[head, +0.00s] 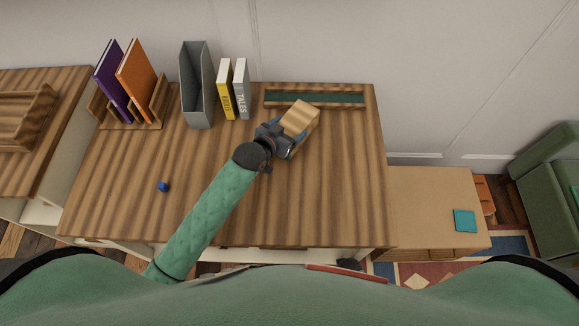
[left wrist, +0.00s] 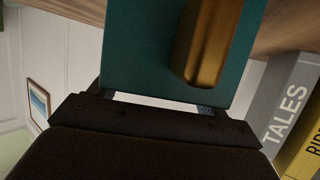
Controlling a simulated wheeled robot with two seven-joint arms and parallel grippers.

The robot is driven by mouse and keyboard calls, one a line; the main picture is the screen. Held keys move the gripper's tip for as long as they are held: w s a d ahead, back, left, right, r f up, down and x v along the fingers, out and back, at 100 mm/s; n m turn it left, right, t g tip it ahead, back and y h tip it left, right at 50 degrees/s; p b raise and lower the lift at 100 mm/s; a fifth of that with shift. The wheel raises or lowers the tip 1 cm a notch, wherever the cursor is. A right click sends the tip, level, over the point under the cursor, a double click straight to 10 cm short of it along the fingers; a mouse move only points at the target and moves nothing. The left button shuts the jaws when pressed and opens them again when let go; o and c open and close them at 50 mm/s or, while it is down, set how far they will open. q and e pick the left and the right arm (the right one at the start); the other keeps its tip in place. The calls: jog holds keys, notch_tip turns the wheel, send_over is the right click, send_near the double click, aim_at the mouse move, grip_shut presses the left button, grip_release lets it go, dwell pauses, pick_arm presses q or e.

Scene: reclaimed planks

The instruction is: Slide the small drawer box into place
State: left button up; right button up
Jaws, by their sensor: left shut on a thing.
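The small drawer box (head: 301,117) has a pale striped wooden face in the head view. In the left wrist view it shows a teal face (left wrist: 140,50) with a brass-coloured handle (left wrist: 212,40). My left gripper (head: 286,139) is shut on it near the back right of the desk. A long, low wooden tray with a dark green inside (head: 340,98) lies behind the box, along the desk's back edge. The box overlaps part of the tray in the picture; I cannot tell whether they touch. My right gripper is not in view.
White and yellow books (head: 226,90) stand left of the tray, then a grey file holder (head: 197,95) and a wooden rack (head: 132,125) with two books. A small blue object (head: 163,187) lies on the desk (head: 330,200). The desk's right front is clear.

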pick_arm(q)
jog(key=o, duration=1.2)
jog(key=shift+s+a+r+p, duration=0.25)
jog(key=shift+s+p, duration=0.05)
jog(key=shift+p, duration=0.15)
jog(key=p+v, duration=0.3)
jog(key=v, duration=0.3)
jog(key=shift+s+f+p, duration=0.1)
jog(key=shift+p, duration=0.25)
jog(key=shift+s+a+f, duration=0.1)
jog(key=shift+s+a+b, duration=0.2)
jog(key=shift+s+b, duration=0.1)
jog(key=b+v, duration=0.2)
jog(key=v, duration=0.5)
